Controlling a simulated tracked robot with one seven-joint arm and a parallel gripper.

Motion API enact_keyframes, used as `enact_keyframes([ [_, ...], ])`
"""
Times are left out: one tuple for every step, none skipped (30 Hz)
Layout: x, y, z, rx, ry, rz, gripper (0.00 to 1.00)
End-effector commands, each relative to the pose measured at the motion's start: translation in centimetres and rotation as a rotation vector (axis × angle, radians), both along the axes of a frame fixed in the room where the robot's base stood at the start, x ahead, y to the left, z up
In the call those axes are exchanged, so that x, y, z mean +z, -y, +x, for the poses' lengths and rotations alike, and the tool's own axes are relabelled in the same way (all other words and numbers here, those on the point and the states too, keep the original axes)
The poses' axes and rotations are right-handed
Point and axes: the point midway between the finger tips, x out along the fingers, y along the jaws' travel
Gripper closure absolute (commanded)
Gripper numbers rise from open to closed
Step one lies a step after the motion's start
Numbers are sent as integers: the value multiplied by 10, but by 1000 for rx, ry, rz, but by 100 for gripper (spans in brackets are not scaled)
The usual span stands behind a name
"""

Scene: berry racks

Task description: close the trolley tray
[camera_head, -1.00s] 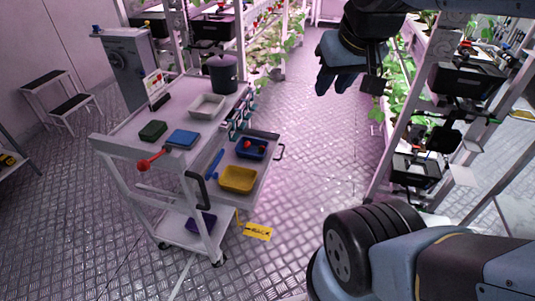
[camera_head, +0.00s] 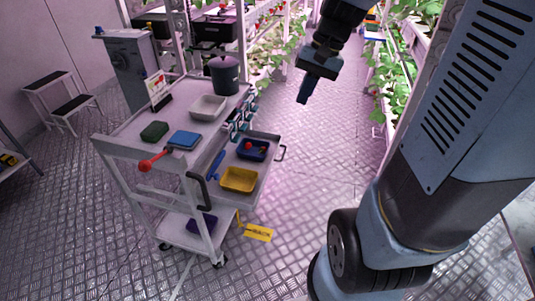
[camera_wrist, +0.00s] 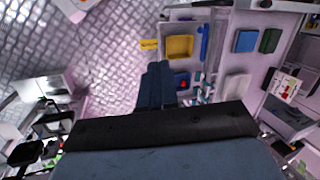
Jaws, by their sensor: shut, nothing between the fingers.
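The trolley (camera_head: 125,151) stands left of centre in the head view. Its tray (camera_head: 226,206) is pulled out on the right side and holds a yellow bin (camera_head: 239,180), a blue bin with red items (camera_head: 252,149) and a blue tool (camera_head: 216,165). My gripper (camera_head: 304,98) is in the air to the right of and beyond the tray, shut and empty, pointing down. In the wrist view the shut fingers (camera_wrist: 156,86) appear beside the tray's yellow bin (camera_wrist: 180,46); I see no contact.
The trolley top carries a dark pot (camera_head: 224,75), a pale bin (camera_head: 208,106), a blue box (camera_head: 185,139) and a green box (camera_head: 154,131). A red knob (camera_head: 145,165) sticks out in front. Plant racks (camera_head: 400,70) stand at right. The floor between is clear.

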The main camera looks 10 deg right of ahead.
Motion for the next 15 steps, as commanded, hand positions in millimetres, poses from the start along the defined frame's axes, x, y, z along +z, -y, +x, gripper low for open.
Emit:
enact_keyframes([
  [-8,2,8,-20,-32,25,100],
  [-12,2,12,-31,-49,42,100],
  [-18,3,18,-46,-71,64,100],
  [-22,4,22,-59,-89,81,100],
  [-26,5,27,-70,-104,98,100],
  [-32,5,32,-87,-126,120,100],
  [-37,6,36,-99,-142,137,100],
  [-41,7,41,-111,-157,154,100],
  [-47,8,46,-127,-179,177,100],
  [-52,9,50,-140,-194,194,100],
  [-57,10,54,-152,-210,211,100],
  [-63,12,60,-170,-230,234,100],
  [-68,13,64,-183,-244,252,100],
  [-73,14,68,-195,-259,270,100],
  [-80,16,73,-212,-279,293,100],
])
